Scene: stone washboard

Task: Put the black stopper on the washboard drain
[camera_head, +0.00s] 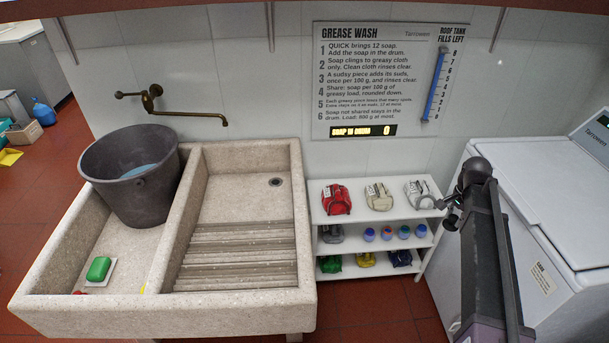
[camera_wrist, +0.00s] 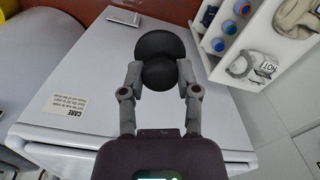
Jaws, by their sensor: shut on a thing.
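The black stopper (camera_wrist: 160,45) shows in the wrist view as a dark round disc with a rounded knob. My gripper (camera_wrist: 159,75) is shut on the knob, with one finger on each side. In the head view my gripper (camera_head: 454,204) is to the right of the shelf, in front of the white machine's left edge; the stopper is hard to make out there. The washboard (camera_head: 240,240) is the ribbed slope in the right basin of the stone sink. Its drain (camera_head: 276,182) is a small dark hole at the back right, uncovered, well left of my gripper.
A dark bucket (camera_head: 133,185) stands in the left basin, near a green soap (camera_head: 98,268). A brass tap (camera_head: 155,100) juts from the wall above. A white shelf (camera_head: 325,216) with bags and small jars stands between the sink and the white machine (camera_head: 530,200).

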